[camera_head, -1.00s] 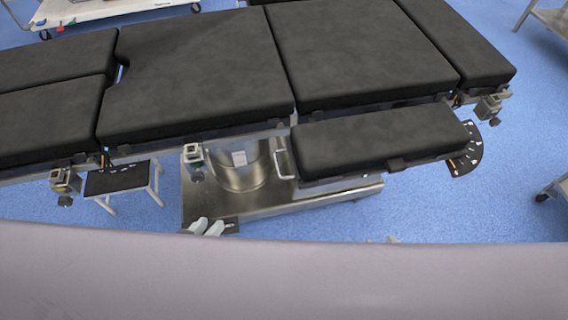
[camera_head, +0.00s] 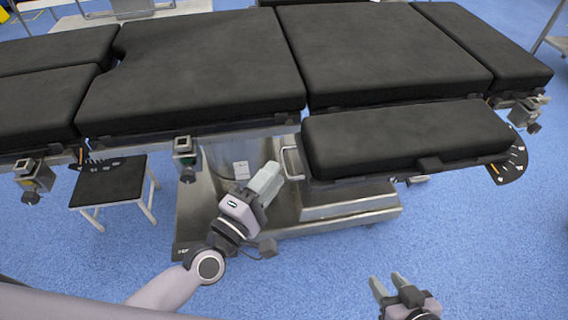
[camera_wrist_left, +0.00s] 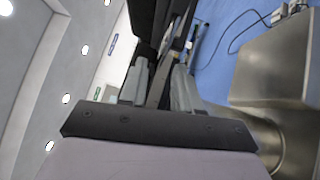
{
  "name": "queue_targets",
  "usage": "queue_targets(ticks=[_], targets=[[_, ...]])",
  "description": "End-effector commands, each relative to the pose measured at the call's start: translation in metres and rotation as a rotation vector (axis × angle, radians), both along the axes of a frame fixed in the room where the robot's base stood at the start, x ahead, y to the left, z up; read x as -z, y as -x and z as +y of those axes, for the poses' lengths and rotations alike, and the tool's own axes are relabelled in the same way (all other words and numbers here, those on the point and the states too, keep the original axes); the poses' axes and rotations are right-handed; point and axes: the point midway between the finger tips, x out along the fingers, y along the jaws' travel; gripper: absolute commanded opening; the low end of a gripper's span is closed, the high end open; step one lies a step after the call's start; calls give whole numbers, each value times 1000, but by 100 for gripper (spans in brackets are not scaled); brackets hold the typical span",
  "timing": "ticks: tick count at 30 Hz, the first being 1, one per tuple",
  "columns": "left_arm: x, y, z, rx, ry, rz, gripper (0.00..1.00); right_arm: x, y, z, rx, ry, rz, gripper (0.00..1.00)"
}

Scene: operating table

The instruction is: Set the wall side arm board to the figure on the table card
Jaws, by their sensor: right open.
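A black padded arm board (camera_head: 405,138) hangs along the near side of the operating table (camera_head: 390,55). A pale metal loop handle (camera_head: 292,162) is at its left end. A dark fan-shaped dial with pale marks (camera_head: 511,165) shows at its right end; its figures are too small to read. My right gripper (camera_head: 388,283) is open and empty over the floor, in front of the board. I cannot make out a table card.
A step stool with a dark top (camera_head: 110,185) stands at the left, with a marked dark plate near it. Rail clamps (camera_head: 185,152) stick out from the table edge. The steel table base (camera_head: 340,205) is below. The blue floor in front is clear.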

Motion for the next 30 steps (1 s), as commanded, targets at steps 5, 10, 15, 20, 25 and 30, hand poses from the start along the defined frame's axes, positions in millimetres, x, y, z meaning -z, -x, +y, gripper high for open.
queue_targets(ticks=[5,10,15,20,25,30], targets=[[-5,-25,-14,0,0,-2,32,0,0,0,0,0,-1,43],[-6,-39,-22,0,-2,-1,32,0,0,0,2,-1,-2,43],[-7,-43,-25,1,-4,-1,32,0,-1,1,5,-5,-3,43],[-7,-43,-24,1,-4,-1,32,0,-1,1,6,-5,-3,43],[-7,-43,-24,1,-4,-1,0,0,-1,1,6,-5,-2,43],[-7,-43,-24,0,-4,-1,0,1,0,1,6,-5,-1,43]])
